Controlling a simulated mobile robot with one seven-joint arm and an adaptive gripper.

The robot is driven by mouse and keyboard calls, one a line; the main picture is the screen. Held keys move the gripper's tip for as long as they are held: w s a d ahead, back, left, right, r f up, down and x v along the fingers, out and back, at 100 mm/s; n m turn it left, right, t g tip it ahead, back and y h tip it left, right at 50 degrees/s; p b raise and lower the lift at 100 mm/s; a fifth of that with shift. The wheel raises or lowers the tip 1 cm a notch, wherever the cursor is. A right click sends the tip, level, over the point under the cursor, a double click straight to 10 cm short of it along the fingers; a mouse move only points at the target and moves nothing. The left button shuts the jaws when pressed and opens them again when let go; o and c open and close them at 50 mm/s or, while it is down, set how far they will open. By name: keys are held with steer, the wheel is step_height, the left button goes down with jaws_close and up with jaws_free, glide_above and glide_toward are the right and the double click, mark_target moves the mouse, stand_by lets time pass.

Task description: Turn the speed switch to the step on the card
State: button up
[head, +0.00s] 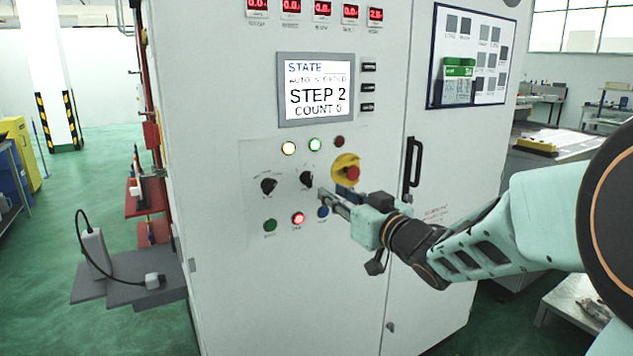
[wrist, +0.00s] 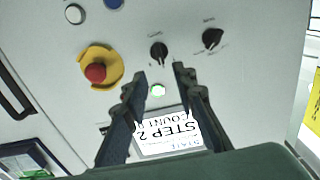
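Two black rotary switches sit on the cabinet's control panel, a left one (head: 268,185) and a right one (head: 306,179). Their labels are too small to read, so I cannot tell which is the speed switch. In the upside-down wrist view the right switch (wrist: 158,52) lies just beyond my fingertips, roughly between them; the left switch (wrist: 212,38) is off to the side. My gripper (wrist: 160,75) is open and empty, apart from both switches. In the head view my gripper (head: 330,200) is right of and below the right switch. A green-and-white card (head: 458,80) hangs on a board; its writing is unclear.
A yellow-ringed red emergency stop (head: 352,173) is close above my gripper. Lit and unlit buttons sit around the switches, including a red one (head: 298,218) and blue one (head: 323,212). The screen (head: 316,90) reads STEP 2. A black door handle (head: 412,163) stands right.

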mark_target(311, 179)
steer(key=x, duration=0.9)
steer(key=shift+w+a, duration=0.15)
steer(key=shift+w, duration=0.05)
jaws_close()
